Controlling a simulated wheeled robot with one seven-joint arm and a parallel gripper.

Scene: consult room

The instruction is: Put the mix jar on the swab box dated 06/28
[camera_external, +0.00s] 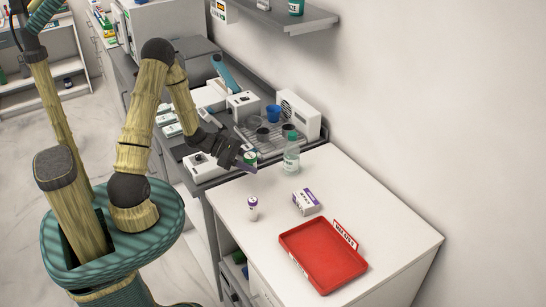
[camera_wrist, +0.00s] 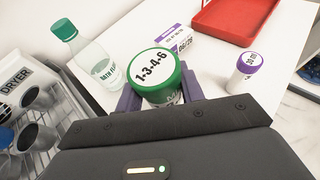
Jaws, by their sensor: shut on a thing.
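My gripper (camera_external: 247,165) is shut on a jar (camera_external: 251,157) with a green lid, near the back left corner of the white counter. I cannot tell whether the jar touches the counter. A white and purple box (camera_external: 306,202) lies on the counter to the right of the gripper, apart from it. The box (camera_wrist: 176,43) is partly hidden behind the jar in the wrist view, and its print is too small to read surely.
A small purple-lidded bottle (camera_external: 252,208) stands left of the box. A clear bottle (camera_external: 291,161) with a green cap stands behind it. A red tray (camera_external: 322,262) fills the counter's front. A drying rack (camera_external: 262,136) with cups lies beyond. The counter's right side is clear.

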